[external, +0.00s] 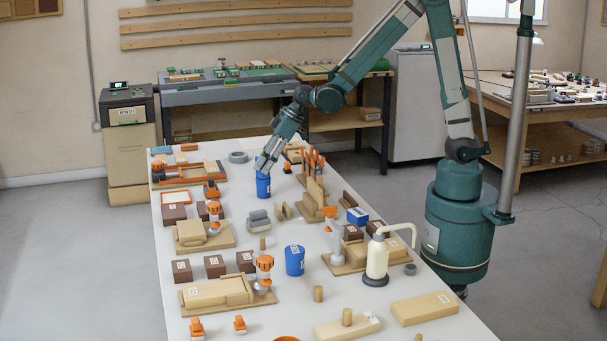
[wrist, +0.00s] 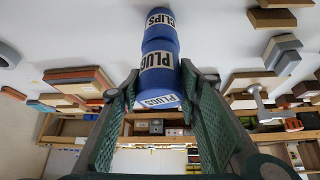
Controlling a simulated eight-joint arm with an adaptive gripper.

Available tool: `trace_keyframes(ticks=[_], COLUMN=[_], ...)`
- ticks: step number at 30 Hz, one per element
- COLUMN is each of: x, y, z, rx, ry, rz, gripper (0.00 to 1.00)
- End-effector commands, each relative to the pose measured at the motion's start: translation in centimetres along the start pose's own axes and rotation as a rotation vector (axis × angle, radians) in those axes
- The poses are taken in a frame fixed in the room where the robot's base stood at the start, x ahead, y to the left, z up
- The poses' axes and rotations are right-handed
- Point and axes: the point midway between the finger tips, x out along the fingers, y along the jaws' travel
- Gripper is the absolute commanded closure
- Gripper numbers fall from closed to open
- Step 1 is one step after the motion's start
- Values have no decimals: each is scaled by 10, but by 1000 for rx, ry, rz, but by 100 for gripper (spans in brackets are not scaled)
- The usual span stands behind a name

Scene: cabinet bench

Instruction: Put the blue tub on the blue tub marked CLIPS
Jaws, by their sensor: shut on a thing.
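My gripper (wrist: 155,95) is shut on a blue tub labelled PLUGS (wrist: 158,75), which sits between the fingertips in the wrist view. A second blue tub (wrist: 160,32), whose partly cut-off label seems to read CLIPS, lies straight beyond it in line. The two look stacked end to end, but I cannot tell whether they touch. In the external view my gripper (external: 266,165) points down at the far part of the bench, with blue tub surface (external: 263,187) showing below the fingers. The tubs cannot be told apart there.
Another blue tub (external: 294,261) with a white label stands nearer on the white bench (external: 225,320). A blue box (external: 357,216), a grey block stack (external: 258,219), an orange-handled tool rack (external: 313,165) and a pump bottle (external: 377,258) stand around.

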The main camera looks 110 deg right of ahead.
Motion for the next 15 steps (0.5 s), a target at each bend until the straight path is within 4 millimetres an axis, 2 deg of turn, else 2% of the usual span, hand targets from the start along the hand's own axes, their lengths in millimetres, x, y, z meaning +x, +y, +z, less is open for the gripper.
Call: trace_keyframes(ticks=[9, 10, 12, 15], x=[3, 2, 2, 2], y=[0, 0, 0, 0], z=[2, 2, 1, 1], rx=[0, 0, 0, 0], ry=[0, 0, 0, 0], rz=[0, 0, 0, 0], gripper=[80, 62, 52, 51])
